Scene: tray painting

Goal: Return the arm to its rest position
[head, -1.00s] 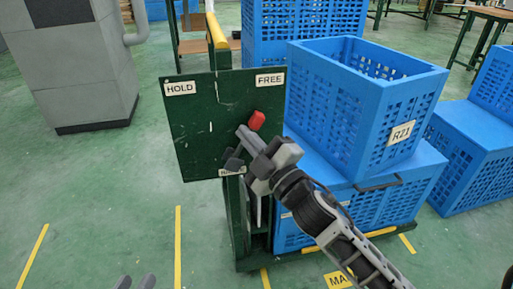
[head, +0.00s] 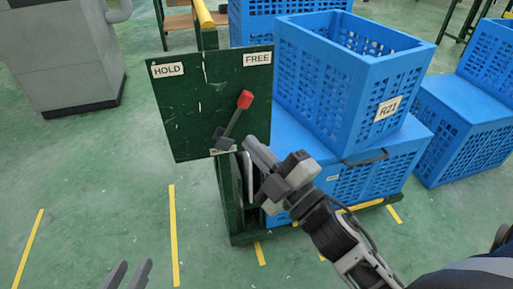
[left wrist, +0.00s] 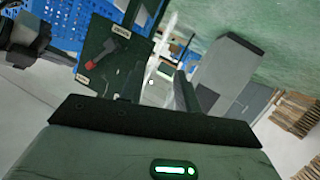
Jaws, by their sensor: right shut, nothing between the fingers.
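A dark green board (head: 185,115) carries a HOLD label (head: 168,69) at upper left and a FREE label (head: 257,58) at upper right. Its lever (head: 232,122) has a red knob (head: 244,99) and slants up and right, toward FREE. The board and lever also show, tilted, in the left wrist view (left wrist: 103,75). My right gripper (head: 248,153) is shut and empty in front of the board's lower right edge, below the knob and apart from it. My left gripper (head: 128,274) shows only its two separated fingertips at the bottom edge; it is open and empty.
The board stands on a green cart with a yellow-topped post (head: 204,14). Blue crates, one labelled R21 (head: 388,108), are stacked right behind my right arm. A grey machine (head: 60,55) stands at far left. Green floor (head: 100,190) with yellow lines is clear at left.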

